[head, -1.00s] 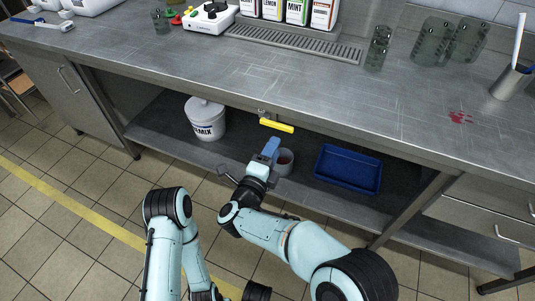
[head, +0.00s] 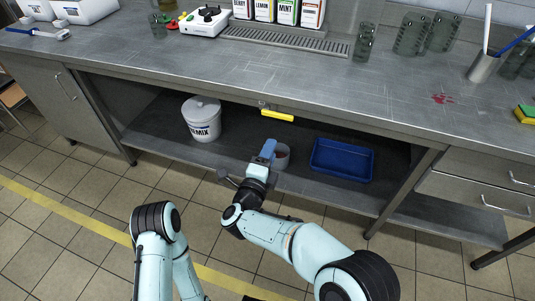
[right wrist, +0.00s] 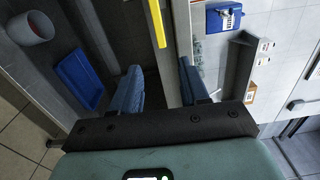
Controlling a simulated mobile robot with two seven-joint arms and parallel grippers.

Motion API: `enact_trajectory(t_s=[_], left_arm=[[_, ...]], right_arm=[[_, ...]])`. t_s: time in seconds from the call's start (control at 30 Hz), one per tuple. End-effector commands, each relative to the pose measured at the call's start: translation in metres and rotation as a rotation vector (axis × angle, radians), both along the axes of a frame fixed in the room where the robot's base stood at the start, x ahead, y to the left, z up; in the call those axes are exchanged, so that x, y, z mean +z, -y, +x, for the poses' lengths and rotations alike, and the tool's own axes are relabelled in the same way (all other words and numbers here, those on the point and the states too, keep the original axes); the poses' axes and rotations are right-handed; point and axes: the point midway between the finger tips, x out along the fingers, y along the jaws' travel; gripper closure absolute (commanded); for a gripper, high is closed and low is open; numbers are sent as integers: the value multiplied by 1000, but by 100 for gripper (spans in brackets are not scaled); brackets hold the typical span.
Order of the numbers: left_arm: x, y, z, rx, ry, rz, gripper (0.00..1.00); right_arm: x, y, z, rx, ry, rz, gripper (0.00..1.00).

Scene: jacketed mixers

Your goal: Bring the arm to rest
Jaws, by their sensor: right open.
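My right gripper (head: 266,152) reaches forward in front of the lower shelf, with blue fingers. In the right wrist view (right wrist: 160,85) its two fingers stand apart with nothing between them. A yellow bar (head: 277,115) under the counter's front edge lies a little beyond the fingertips; it also shows in the right wrist view (right wrist: 157,22). A gap separates the gripper from the bar in the head view. My left arm is folded at the lower left; its gripper is out of view.
The steel counter (head: 190,70) overhangs a lower shelf (head: 160,140). On the shelf are a white bucket (head: 203,122), a grey pot (head: 282,158), partly behind my right gripper, and a blue tray (head: 342,160). Clear tiled floor (head: 60,215) lies in front.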

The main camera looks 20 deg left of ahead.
Motion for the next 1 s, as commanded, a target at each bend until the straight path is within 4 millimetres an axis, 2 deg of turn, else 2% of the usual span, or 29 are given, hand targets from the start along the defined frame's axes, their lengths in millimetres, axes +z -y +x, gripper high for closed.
enact_trajectory(t_s=[0.4,0.47,0.57,0.67,0.77,0.87,0.97,1.0], left_arm=[[0,0,0,0,0,0,100],[3,0,0,2,1,1,100],[17,-2,1,13,9,9,100],[49,1,0,14,21,5,100],[95,12,-2,-5,32,-17,100],[139,22,-2,-25,45,-41,100],[176,32,0,-44,53,-64,100],[189,35,1,-53,54,-73,100]], right_arm=[[-1,0,0,1,-1,-3,55],[-5,2,1,9,-12,-24,55],[-27,13,3,54,-65,-133,55],[-63,42,-1,134,-178,-317,55],[-104,90,-21,236,-344,-503,55],[-142,140,-61,365,-527,-653,55],[-172,186,-115,512,-708,-752,55],[-181,203,-139,572,-776,-775,55]])
